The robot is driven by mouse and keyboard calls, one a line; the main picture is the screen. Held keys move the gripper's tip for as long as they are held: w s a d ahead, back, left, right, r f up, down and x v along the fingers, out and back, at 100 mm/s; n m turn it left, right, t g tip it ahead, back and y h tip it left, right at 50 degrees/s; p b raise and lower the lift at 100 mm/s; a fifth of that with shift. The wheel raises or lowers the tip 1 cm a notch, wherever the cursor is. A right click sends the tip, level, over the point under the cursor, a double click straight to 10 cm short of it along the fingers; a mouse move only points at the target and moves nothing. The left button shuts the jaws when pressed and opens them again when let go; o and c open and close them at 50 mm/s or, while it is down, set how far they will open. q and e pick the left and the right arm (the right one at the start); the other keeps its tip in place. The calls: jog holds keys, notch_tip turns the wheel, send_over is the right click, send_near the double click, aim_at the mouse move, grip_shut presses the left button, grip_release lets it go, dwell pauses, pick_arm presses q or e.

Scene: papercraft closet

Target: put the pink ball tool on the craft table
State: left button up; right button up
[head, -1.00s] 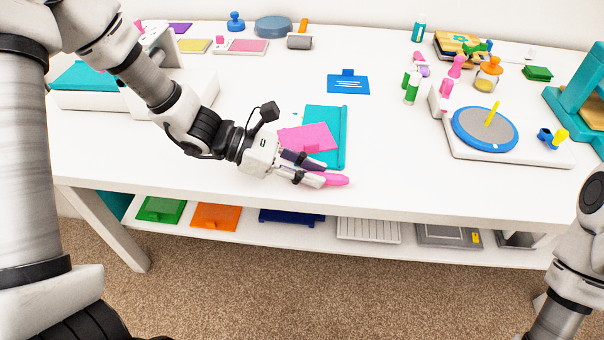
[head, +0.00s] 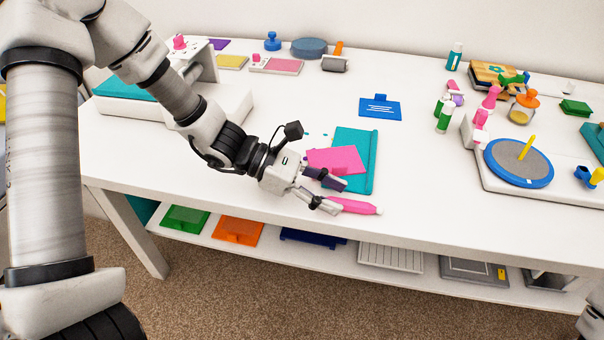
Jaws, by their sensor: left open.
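The pink ball tool (head: 359,206) lies on the white craft table (head: 430,215) close to its front edge. That end is partly hidden by the fingers. My right gripper is out of view; only a bit of my right arm shows at the lower right corner.
A teal folder (head: 356,147) with a pink card (head: 336,159) lies just behind the left gripper. A blue card (head: 380,107) lies farther back. A turntable (head: 518,163) stands at right. A lower shelf (head: 345,253) holds several trays. The table front is mostly clear.

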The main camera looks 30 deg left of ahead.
pick_arm(q)
jog(key=p+v, duration=0.2)
jog(key=v, duration=0.1)
jog(key=p+v, duration=0.2)
jog(key=v, duration=0.1)
jog(key=p+v, duration=0.3)
jog(key=v, duration=0.1)
jog(key=shift+w+d+r, duration=0.1)
jog(key=shift+d+r, duration=0.05)
jog(key=shift+r, duration=0.2)
jog(key=shift+a+f, duration=0.15)
jog(key=shift+a, duration=0.2)
jog(key=shift+f, duration=0.15)
